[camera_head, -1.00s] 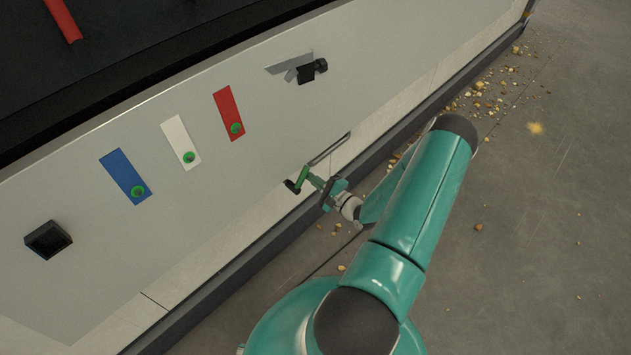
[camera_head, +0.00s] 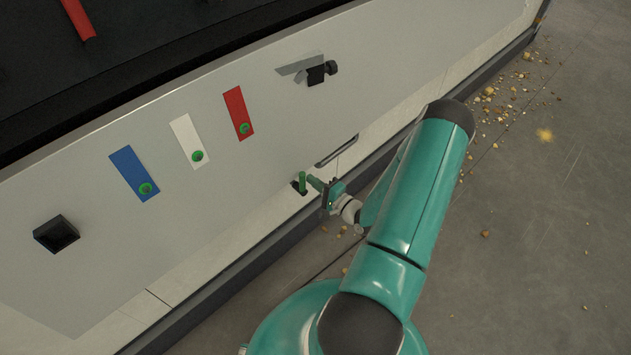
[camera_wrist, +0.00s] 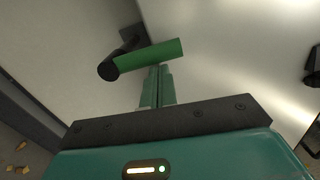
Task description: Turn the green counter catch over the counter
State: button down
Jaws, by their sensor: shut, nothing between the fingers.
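The green catch (camera_head: 302,182) is a short green bar on a dark pivot, low on the light grey panel (camera_head: 245,190). It stands nearly upright in the head view. In the wrist view the green bar (camera_wrist: 150,54) runs crosswise from a black round pivot end (camera_wrist: 108,70), slightly rising to the right. My gripper (camera_head: 315,183) is just right of the bar, fingers pointing toward the panel. In the wrist view its fingers (camera_wrist: 158,72) are shut and empty, with tips at the lower edge of the bar. I cannot tell whether they touch it.
A dark slot (camera_head: 337,150) is right above my gripper. A black knob with a grey plate (camera_head: 316,75) is higher right. Blue (camera_head: 133,172), white (camera_head: 187,140) and red (camera_head: 238,112) strips with green knobs and a black box (camera_head: 56,234) are left. Open floor with crumbs lies right.

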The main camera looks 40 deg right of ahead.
dwell(0.4)
jog(key=s+d, duration=0.4)
jog(key=s, duration=0.6)
jog(key=shift+s+d, duration=0.35)
jog(key=shift+w, duration=0.1)
